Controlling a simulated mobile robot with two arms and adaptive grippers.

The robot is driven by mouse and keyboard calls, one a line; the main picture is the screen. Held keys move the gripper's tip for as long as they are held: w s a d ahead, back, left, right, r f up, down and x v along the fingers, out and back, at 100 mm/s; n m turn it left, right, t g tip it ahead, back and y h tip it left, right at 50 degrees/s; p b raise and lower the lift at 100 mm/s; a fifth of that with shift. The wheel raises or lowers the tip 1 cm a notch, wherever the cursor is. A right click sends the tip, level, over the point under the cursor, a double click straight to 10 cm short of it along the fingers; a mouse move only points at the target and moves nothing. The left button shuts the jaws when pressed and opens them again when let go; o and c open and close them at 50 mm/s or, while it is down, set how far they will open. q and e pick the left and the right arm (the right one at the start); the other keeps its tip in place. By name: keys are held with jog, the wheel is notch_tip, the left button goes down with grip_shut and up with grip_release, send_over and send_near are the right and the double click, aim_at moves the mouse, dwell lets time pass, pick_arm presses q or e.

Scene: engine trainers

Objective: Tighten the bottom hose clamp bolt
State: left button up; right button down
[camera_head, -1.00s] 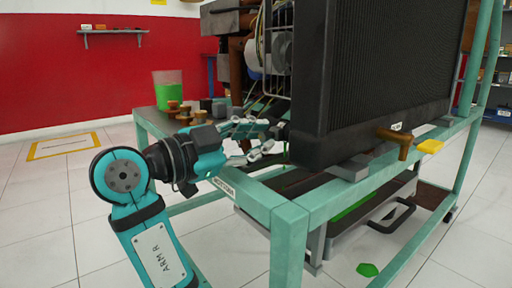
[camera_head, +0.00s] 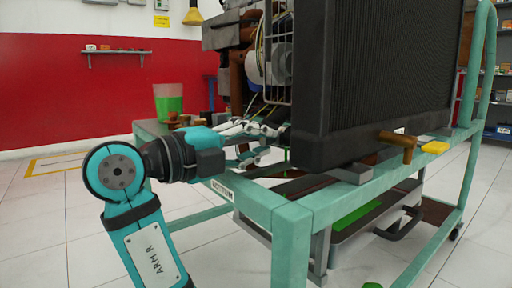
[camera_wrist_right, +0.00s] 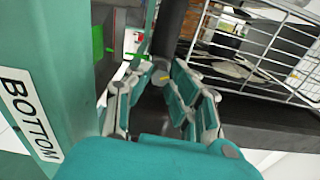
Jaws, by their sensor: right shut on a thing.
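My right gripper (camera_head: 276,143) reaches in from the left beside the lower left side of the black radiator (camera_head: 375,80). In the right wrist view its fingertips (camera_wrist_right: 160,72) close around the lower part of a dark hose (camera_wrist_right: 175,28). They are shut at the hose clamp there. A label reading BOTTOM (camera_wrist_right: 30,115) is on the green frame beside the gripper. My left gripper is out of view.
The green metal stand (camera_head: 292,235) carries the radiator and engine, and its corner lies close to my right forearm. A wire guard (camera_wrist_right: 255,45) stands near the fingers. The floor at the left is clear.

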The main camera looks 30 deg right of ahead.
jog(key=m, duration=0.4)
jog(key=shift+m, duration=0.7)
jog(key=c, duration=1.2)
grip_release()
notch_tip(320, 180, up, 10)
jog(key=shift+r, duration=0.1)
jog(key=shift+a, duration=0.1)
